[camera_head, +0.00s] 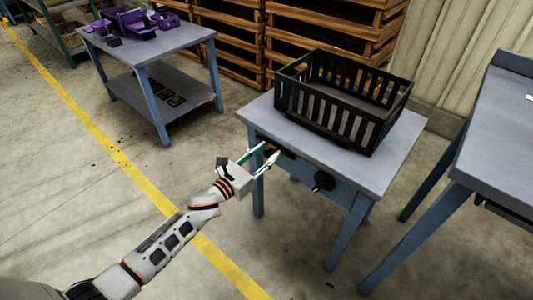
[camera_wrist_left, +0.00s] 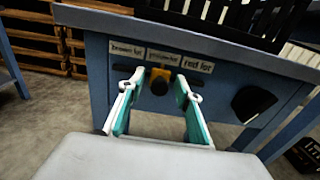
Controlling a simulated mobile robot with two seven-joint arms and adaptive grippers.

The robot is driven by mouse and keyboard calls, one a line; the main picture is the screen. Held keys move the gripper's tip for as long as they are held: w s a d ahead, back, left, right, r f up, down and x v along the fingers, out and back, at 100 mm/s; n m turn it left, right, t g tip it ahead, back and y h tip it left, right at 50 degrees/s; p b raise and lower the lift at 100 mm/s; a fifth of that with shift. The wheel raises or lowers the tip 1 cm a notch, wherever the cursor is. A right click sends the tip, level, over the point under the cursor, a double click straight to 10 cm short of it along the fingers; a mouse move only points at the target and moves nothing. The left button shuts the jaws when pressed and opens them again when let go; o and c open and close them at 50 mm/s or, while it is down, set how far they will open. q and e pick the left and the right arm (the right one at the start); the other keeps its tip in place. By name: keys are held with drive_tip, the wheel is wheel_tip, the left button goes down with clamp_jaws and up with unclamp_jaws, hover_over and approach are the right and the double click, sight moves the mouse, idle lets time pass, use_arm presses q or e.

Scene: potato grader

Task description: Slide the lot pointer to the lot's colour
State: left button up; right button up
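The lot pointer (camera_wrist_left: 161,76) is an orange-yellow piece with a dark round knob on the front panel of the blue-grey table (camera_head: 390,163). It sits below the middle label (camera_wrist_left: 163,57), whose wording I cannot read surely. A label that seems to read brown lot (camera_wrist_left: 127,50) is on the left, and a red lot label (camera_wrist_left: 197,65) is on the right. My left gripper (camera_head: 269,153) is open at the panel. In the left wrist view its fingers (camera_wrist_left: 158,88) stand on either side of the knob; I cannot tell whether they touch it. My right gripper is not in view.
A black slatted crate (camera_head: 340,88) stands on the table; no potatoes show in it. Another table (camera_head: 505,130) stands at right, and one with purple bins (camera_head: 150,45) at back left.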

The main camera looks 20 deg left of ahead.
sight(258, 138)
use_arm(q)
drive_tip(key=c, duration=0.8)
clamp_jaws()
drive_tip(key=a, duration=0.2)
drive_tip(key=w+a+b, duration=0.1)
drive_tip(key=a, duration=0.1)
drive_tip(key=w+a, duration=0.1)
drive_tip(key=a, duration=0.1)
drive_tip(key=shift+w+b, duration=0.1)
drive_tip(key=shift+b, duration=0.3)
drive_tip(key=shift+a, duration=0.1)
drive_tip(key=o, duration=0.7)
unclamp_jaws()
drive_tip(key=shift+o, duration=0.5)
drive_tip(key=v, duration=1.2)
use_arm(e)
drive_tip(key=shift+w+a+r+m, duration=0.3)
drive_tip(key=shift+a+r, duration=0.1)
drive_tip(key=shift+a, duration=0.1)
use_arm(q)
drive_tip(key=shift+r, duration=0.1)
